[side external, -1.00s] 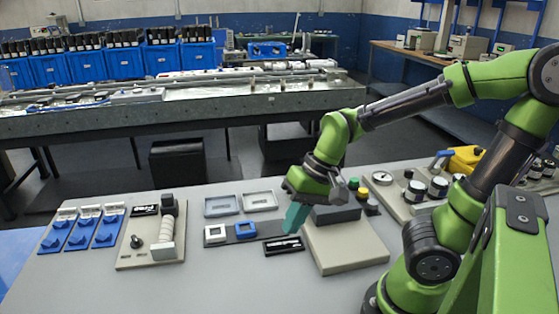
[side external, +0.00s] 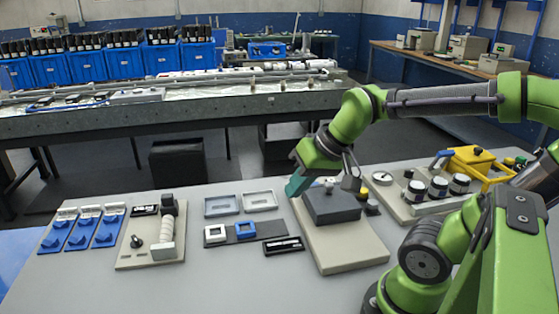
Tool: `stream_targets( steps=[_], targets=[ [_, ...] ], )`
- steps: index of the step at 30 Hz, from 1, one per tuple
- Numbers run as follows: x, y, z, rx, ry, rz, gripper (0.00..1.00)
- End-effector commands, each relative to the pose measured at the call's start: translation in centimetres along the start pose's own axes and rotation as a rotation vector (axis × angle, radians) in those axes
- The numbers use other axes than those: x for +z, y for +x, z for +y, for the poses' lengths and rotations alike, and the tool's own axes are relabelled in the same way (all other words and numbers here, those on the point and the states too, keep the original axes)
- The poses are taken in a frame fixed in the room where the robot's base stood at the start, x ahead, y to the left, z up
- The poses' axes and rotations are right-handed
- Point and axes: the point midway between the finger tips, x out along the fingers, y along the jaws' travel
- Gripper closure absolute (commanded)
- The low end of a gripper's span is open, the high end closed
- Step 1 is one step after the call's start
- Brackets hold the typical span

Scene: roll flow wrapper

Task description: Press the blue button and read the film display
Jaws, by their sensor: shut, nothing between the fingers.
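My gripper (side external: 294,187), with teal fingers, is shut and empty. It points down and left beside the back left corner of a dark grey box (side external: 332,205) on a beige base (side external: 347,252). I cannot tell whether its tips touch anything. I cannot make out a blue button; one may be hidden by my gripper or arm. A yellow button (side external: 363,192) shows at the right of the box. A small black display (side external: 145,210) sits on the beige panel with the white roll, and a black display bar (side external: 283,245) lies left of the base. Their text is too small to read.
A white roll (side external: 166,235) stands on the left panel. Blue switch-like units (side external: 75,230) lie farther left. A dark strip (side external: 232,233) carries white and blue square frames, with grey trays (side external: 221,206) behind. Gauges and jars (side external: 438,188) stand right. The front table is clear.

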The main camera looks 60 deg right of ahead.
Motion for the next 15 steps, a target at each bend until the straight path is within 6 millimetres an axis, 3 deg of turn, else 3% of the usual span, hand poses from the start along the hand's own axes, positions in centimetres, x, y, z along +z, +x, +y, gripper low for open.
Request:
stream_targets(
  steps=[8, 15],
  targets=[
    [-7.1, 3.9, 6.4, 0.171, 0.17, -0.096, 1.0],
    [-12.2, 7.4, 14.4, 0.287, 0.27, -0.18, 1.0]
  ],
)
